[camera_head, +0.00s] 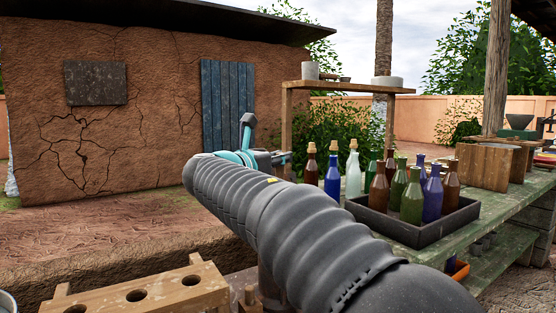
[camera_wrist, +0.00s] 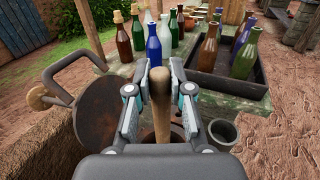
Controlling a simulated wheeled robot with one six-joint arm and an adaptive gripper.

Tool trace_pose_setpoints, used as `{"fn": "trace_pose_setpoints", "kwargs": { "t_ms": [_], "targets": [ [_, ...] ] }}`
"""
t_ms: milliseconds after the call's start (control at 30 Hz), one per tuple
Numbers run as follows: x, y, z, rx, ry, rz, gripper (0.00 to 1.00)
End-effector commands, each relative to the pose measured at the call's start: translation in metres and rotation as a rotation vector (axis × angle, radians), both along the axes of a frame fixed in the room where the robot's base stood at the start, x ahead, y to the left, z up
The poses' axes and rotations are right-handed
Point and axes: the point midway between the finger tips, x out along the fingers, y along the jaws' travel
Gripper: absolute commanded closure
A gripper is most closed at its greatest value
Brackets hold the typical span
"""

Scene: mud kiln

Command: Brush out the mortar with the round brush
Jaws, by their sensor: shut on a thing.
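My gripper (camera_wrist: 160,78) is shut on an upright, light wooden handle (camera_wrist: 161,108) in the wrist view. I take it for the round brush; its lower end and any bristles are hidden behind the gripper body. A dark curved rim shows just below the handle, mostly covered by my fingers, and I cannot tell whether it is the mortar. A small grey cup (camera_wrist: 222,134) stands to the right of the gripper. In the head view my own arm hides the fingertips and what they hold.
A wooden rack with holes (camera_head: 160,284) is at the front left.

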Motion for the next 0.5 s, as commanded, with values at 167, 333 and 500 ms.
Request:
{"fn": "trace_pose_setpoints", "kwargs": {
  "t_ms": [167,333,500],
  "targets": [
    [0.000,0.000,0.021,0.001,-0.002,0.000,1.00],
    [0.000,0.000,0.036,0.004,-0.004,0.000,1.00],
    [0.000,0.000,0.053,0.003,-0.003,0.000,1.00]
  ]
}}
